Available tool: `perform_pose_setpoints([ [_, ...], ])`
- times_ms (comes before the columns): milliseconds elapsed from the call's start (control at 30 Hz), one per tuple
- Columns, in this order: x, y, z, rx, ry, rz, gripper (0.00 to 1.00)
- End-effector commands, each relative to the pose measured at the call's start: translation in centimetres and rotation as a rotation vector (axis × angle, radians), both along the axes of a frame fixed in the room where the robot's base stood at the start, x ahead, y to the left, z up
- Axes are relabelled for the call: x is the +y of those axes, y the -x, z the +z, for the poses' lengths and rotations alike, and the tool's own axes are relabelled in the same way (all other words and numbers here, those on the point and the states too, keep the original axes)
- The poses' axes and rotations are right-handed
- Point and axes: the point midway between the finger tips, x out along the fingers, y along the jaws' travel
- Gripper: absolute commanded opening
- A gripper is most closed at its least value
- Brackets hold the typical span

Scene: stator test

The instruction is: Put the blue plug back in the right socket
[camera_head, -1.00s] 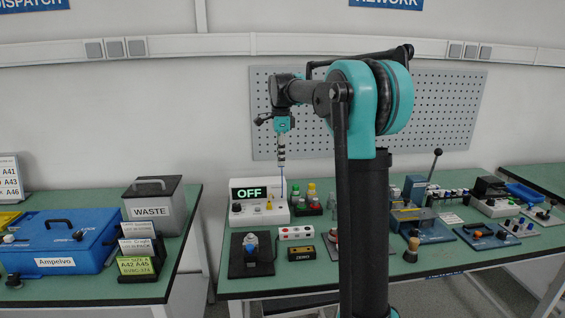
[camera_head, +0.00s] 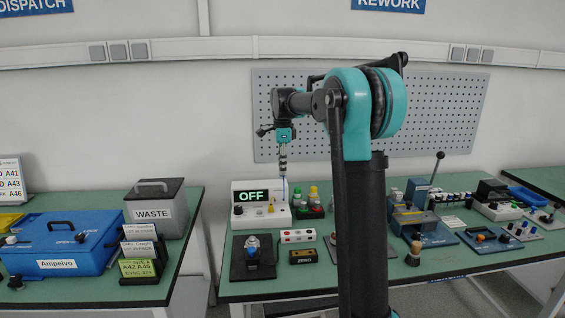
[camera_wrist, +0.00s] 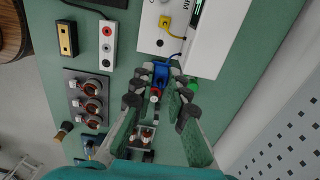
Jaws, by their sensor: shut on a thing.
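My gripper (camera_head: 283,170) points straight down over the right end of the white test box (camera_head: 245,222), whose green display reads OFF. In the wrist view my fingers (camera_wrist: 159,88) are closed around a blue plug (camera_wrist: 160,70), just beside the edge of the test box (camera_wrist: 205,45). The plug looks raised above the bench, but its exact height is unclear. A yellow plug (camera_wrist: 165,22) with a yellow cable sits in the test box panel. The right socket is not clearly visible near the blue plug and the fingers.
Green-capped (camera_head: 313,191) and other coloured items stand close right of the test box. A white strip with red sockets (camera_head: 298,236), a black-and-yellow box (camera_head: 303,256) and a dark fixture (camera_head: 240,268) stand in front. A perforated panel (camera_head: 440,115) is behind.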

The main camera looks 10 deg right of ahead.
Motion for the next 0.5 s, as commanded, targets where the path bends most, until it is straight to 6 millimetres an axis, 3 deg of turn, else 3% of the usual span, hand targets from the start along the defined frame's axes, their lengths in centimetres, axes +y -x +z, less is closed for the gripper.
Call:
perform_pose_setpoints([
  [500,0.0,0.0,-4.7,0.0,0.0,0.0,0.0],
])
